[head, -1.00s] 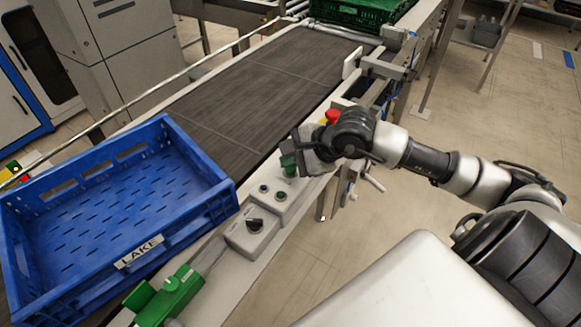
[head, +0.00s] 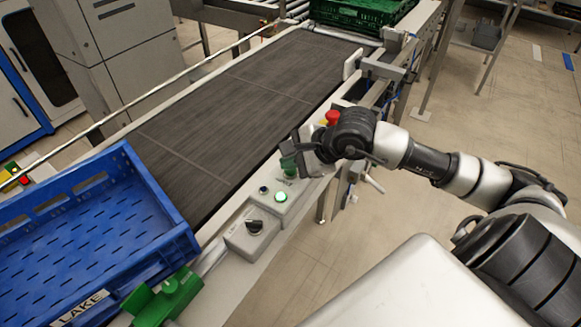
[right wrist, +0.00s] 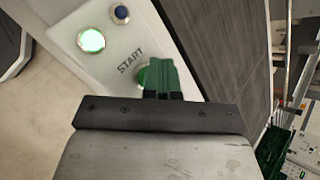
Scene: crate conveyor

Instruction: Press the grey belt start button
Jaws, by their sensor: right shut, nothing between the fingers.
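My right gripper (head: 290,165) is shut and empty, fingertips down at the far end of the grey control box (head: 293,208) beside the belt. No grey button shows clearly. My left gripper is not in view.
The dark conveyor belt (head: 235,100) runs alongside. A blue crate labelled LAKE (head: 165,262) is on it at lower left. A black knob (head: 254,226), a red button (head: 333,117) and a green bracket (head: 170,297) line the near rail. A green crate (head: 350,12) stands at the far end.

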